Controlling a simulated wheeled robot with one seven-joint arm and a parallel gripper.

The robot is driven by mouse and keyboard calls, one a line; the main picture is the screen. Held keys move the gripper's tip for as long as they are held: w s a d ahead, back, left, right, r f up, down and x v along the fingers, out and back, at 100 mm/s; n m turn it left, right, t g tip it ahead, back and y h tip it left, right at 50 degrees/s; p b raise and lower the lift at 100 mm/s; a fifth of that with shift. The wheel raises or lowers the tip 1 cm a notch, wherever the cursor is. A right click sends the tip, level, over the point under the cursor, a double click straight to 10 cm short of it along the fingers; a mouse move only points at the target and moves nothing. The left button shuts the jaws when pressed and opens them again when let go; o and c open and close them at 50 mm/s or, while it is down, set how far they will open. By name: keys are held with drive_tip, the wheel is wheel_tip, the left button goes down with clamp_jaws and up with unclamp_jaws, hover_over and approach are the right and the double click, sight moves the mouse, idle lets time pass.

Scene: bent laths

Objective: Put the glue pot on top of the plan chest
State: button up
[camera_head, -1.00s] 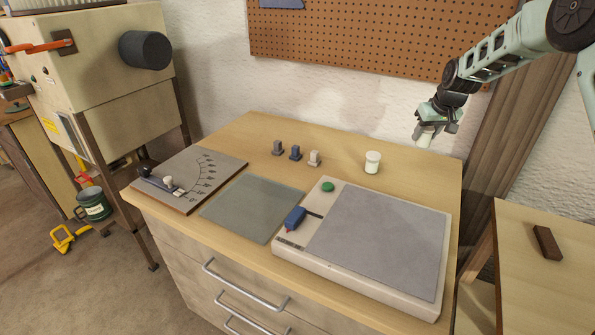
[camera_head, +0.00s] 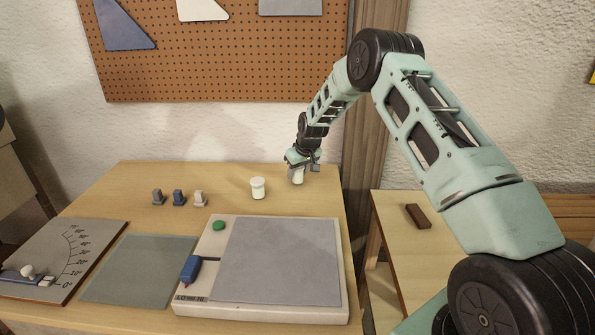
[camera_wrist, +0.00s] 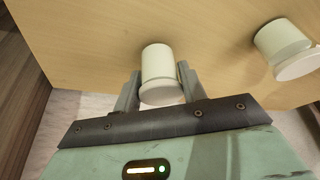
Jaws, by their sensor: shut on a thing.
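The glue pot, a small white jar (camera_head: 298,176), is in my gripper (camera_head: 299,168) over the far right corner of the plan chest's wooden top (camera_head: 225,178). In the wrist view the jar (camera_wrist: 158,68) stands between the two grey fingers of my gripper (camera_wrist: 159,88), which are shut on it. The jar looks about upright. I cannot tell whether its base touches the top. A second, similar white lidded jar (camera_head: 258,188) stands on the top just to the left; it also shows at the right of the wrist view (camera_wrist: 284,48).
Several small pegs (camera_head: 179,198) stand left of the second jar. A pale board with a grey pad (camera_head: 275,262), a green mat (camera_head: 139,268) and an angle-scale board (camera_head: 62,255) cover the front. A lower table with a dark block (camera_head: 418,216) is at right.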

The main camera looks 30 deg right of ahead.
drive_tip(key=shift+f, duration=0.25)
drive_tip(key=shift+f, duration=0.1)
drive_tip(key=o, duration=1)
drive_tip(key=shift+c, duration=0.2)
